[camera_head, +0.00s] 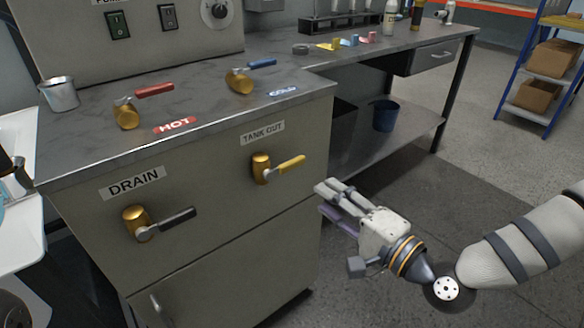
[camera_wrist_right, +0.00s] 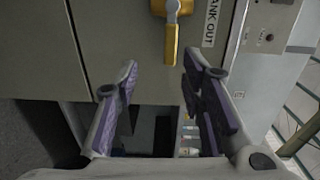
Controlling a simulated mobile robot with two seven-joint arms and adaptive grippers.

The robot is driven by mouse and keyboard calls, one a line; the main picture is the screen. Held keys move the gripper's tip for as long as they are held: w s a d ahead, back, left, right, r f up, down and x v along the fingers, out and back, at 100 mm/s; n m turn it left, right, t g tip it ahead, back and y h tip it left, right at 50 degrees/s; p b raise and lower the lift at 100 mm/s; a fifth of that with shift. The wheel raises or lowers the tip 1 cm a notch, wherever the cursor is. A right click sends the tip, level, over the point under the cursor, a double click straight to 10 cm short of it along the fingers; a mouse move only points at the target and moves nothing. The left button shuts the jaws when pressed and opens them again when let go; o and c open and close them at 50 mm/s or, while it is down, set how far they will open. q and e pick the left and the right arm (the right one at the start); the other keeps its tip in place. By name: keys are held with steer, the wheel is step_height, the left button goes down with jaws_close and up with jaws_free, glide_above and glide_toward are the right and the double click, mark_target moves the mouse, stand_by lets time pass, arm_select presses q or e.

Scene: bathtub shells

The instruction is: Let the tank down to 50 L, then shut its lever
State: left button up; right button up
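The TANK OUT valve (camera_head: 261,168) is brass, on the upper front panel of the grey cabinet. Its yellow lever (camera_head: 291,165) points right and slightly up in the head view; the lever also shows in the right wrist view (camera_wrist_right: 171,42), top centre. My right gripper (camera_head: 327,198) is open and empty, to the right of and a little below the lever, apart from it. In the right wrist view its purple-padded fingers (camera_wrist_right: 159,68) are spread, with the lever beyond and above the gap between the tips. No tank level reading is visible. My left gripper is not in view.
The DRAIN valve (camera_head: 139,220) with a dark lever sits left on the same panel. Red HOT lever (camera_head: 154,89) and blue COLD lever (camera_head: 262,63) are on the top, beside a metal cup (camera_head: 60,94). A workbench (camera_head: 400,42) stands behind. The floor right of the cabinet is open.

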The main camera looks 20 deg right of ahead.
mark_target(295, 166)
steer(key=shift+t, duration=0.3)
steer(key=x, duration=0.8)
steer(key=d+r+x, duration=0.1)
steer(key=x, duration=0.3)
steer(key=shift+w+a, duration=0.15)
steer(key=shift+w, duration=0.2)
jaws_close()
